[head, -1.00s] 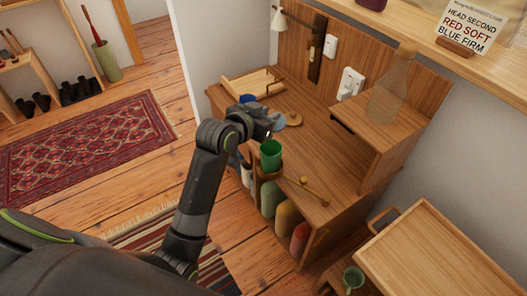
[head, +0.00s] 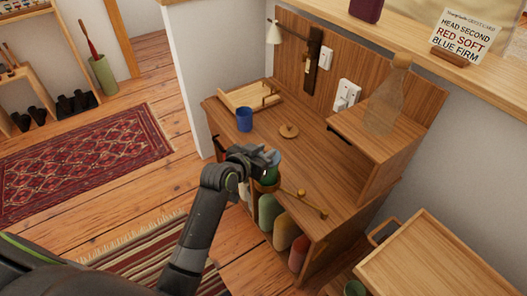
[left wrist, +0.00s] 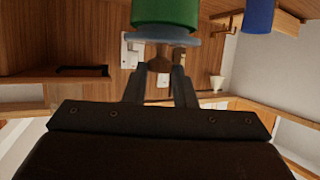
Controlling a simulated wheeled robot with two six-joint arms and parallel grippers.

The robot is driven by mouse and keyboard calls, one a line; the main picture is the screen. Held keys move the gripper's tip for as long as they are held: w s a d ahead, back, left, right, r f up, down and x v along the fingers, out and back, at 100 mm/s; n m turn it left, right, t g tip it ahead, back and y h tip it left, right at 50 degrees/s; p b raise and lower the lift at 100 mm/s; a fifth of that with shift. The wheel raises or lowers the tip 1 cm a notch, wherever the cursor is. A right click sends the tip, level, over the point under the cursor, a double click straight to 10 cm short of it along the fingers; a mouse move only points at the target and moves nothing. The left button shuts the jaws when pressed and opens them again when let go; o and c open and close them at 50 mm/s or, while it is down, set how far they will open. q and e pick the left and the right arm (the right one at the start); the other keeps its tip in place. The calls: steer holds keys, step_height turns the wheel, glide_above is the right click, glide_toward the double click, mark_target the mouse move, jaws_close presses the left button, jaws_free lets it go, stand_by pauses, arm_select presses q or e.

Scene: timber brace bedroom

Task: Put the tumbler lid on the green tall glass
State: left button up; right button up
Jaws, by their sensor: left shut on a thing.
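The green tall glass (head: 268,175) stands at the desk's front edge, mostly hidden behind my left gripper. My left gripper (head: 262,158) is shut on the brown knob of the pale blue-grey tumbler lid (head: 273,157). The left wrist view is upside down. There the lid (left wrist: 165,34) lies across the rim of the green glass (left wrist: 165,12), with the knob (left wrist: 160,62) between the fingertips (left wrist: 160,75). The lid looks in line with the glass; I cannot tell whether it is fully seated. My right gripper is not in view.
A brass rail (head: 300,196) lies right of the glass. A raised shelf (head: 375,135) bears a bottle (head: 388,95).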

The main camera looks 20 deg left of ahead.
arm_select(q)
steer(key=shift+f, duration=0.5)
steer(key=o, duration=1)
steer(key=shift+r, duration=0.1)
steer(key=shift+s+r, duration=0.15)
steer(key=shift+r, duration=0.4)
steer(key=v, duration=1.1)
steer(key=shift+s+a+r+p, duration=0.15)
steer(key=shift+s+r+p, duration=0.05)
steer(key=shift+s+p, duration=0.1)
